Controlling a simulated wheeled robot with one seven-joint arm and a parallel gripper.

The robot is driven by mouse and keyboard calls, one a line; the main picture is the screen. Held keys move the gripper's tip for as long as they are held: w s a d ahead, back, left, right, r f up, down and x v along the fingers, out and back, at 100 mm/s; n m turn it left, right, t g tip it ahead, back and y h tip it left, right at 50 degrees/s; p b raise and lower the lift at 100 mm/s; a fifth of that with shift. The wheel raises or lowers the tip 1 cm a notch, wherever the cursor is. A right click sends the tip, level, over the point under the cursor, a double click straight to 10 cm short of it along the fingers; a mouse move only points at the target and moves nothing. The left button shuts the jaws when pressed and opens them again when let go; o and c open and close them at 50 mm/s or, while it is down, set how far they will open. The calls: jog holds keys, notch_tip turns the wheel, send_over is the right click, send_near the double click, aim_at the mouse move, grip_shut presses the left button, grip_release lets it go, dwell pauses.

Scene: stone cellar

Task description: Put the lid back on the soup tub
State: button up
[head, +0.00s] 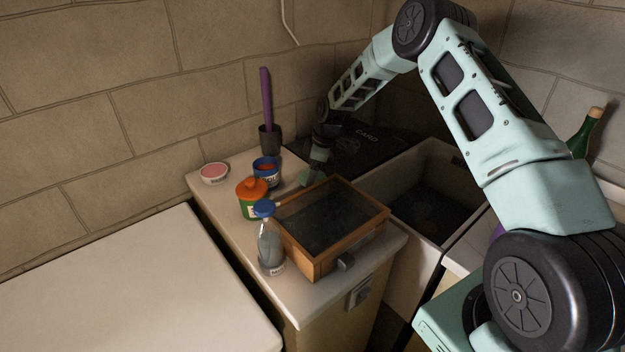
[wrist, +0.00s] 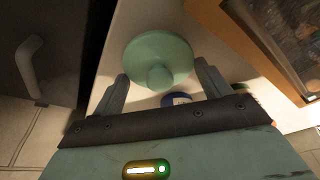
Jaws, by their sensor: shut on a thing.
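The lid (wrist: 158,50) is a pale green disc with a round knob, between the fingers of my gripper (wrist: 160,88) in the wrist view. My gripper (head: 318,160) is shut on it; the exact contact is unclear. In the head view the lid (head: 311,179) shows small and pale green below the gripper, at the back of the counter. A blue tub (head: 266,178) with a pale label and reddish contents, apparently the soup tub, stands open just left of the gripper. Part of a blue thing, perhaps this tub, shows beneath the gripper in the wrist view (wrist: 176,99).
A wooden glass-topped box (head: 335,218) fills the front of the counter (head: 300,303). Around the tub stand an orange-lidded green jar (head: 252,197), a pink-topped dish (head: 214,173), a bottle (head: 270,246) and a dark holder with a purple stick (head: 267,100). A sink (head: 432,180) lies right.

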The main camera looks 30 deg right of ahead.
jog(key=r, duration=0.2)
jog(key=r+b, duration=0.1)
jog(key=r, duration=0.4)
jog(key=shift+w+a+r, duration=0.2)
jog(key=shift+w+a, duration=0.05)
jog(key=w+a+r+m+p, duration=0.1)
jog(key=w+a+r+p, duration=0.2)
jog(key=a+p, duration=0.15)
jog(key=w+a+r+p, duration=0.2)
jog(key=w+a+p, duration=0.1)
jog(key=a, duration=0.3)
jog(key=s+b+x, duration=0.1)
jog(key=b+x, duration=0.2)
jog(key=x, duration=0.3)
jog(key=shift+w+f, duration=0.3)
jog(key=shift+d, duration=0.1)
jog(key=shift+f+b, duration=0.15)
jog(key=shift+b, duration=0.75)
dwell(1.1)
dwell(0.4)
jog(key=o, duration=1)
